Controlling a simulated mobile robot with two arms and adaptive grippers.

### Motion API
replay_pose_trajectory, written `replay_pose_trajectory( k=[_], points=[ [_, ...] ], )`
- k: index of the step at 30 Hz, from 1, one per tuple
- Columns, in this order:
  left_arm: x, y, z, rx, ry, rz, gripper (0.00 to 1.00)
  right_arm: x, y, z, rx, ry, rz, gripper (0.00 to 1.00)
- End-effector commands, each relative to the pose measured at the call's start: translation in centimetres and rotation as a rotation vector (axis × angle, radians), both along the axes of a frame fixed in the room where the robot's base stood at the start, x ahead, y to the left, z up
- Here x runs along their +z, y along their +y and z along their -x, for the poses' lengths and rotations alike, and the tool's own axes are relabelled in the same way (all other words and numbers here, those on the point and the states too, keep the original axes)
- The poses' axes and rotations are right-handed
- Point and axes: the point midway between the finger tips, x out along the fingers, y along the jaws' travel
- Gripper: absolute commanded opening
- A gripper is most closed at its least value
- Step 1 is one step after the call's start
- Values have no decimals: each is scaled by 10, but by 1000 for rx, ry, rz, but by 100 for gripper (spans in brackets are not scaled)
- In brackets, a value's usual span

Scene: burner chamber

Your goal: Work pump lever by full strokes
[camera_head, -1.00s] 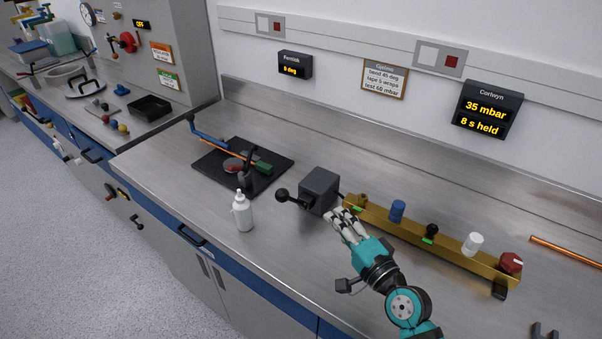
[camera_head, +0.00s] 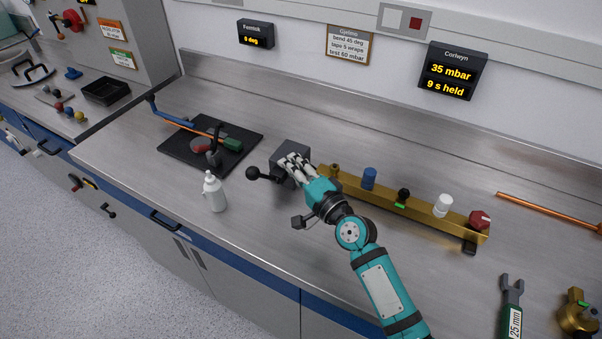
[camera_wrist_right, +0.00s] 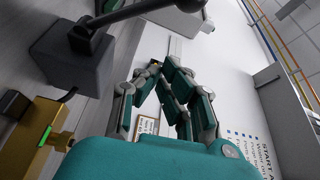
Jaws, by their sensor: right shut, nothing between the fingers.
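The pump is a dark grey box (camera_head: 291,151) on the steel bench, with a black lever ending in a round knob (camera_head: 253,173) that sticks out to the left. In the right wrist view the box (camera_wrist_right: 75,62) and the lever (camera_wrist_right: 135,12) show at upper left. My right gripper (camera_head: 289,163) is shut and empty, its fingers over the box in the head view and to the right of the lever knob. In the wrist view its fingertips (camera_wrist_right: 156,67) meet, apart from the lever. The Corlwyn display (camera_head: 452,72) reads 35 mbar, 9 s held. My left gripper is not in view.
A brass manifold (camera_head: 430,221) with several coloured fittings runs right of the pump. A white bottle (camera_head: 214,194) stands left in front. A black mat (camera_head: 176,153) holds a bending tool. A wrench (camera_head: 513,300) and copper tube (camera_head: 550,212) lie at right.

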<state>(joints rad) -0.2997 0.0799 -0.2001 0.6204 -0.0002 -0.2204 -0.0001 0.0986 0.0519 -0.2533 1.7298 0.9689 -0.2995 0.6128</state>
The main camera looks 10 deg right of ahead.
Motion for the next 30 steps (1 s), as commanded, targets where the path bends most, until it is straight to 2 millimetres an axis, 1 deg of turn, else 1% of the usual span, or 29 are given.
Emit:
replay_pose_trajectory(
  k=[1,5,6,9,13,18,26,30],
  points=[
    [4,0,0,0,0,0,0,3,6,-11,1,0,-1,0],
    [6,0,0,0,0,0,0,4,19,-34,1,0,0,0],
    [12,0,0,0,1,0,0,3,24,-27,3,6,-1,0],
    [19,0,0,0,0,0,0,1,33,-14,2,4,-1,0],
    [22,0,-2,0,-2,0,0,-1,41,-6,1,1,1,0],
    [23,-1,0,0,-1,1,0,-3,44,-2,1,1,1,0],
    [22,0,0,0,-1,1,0,-3,44,-2,0,0,0,0],
    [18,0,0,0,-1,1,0,-5,44,-1,0,-9,6,0]
  ],
)
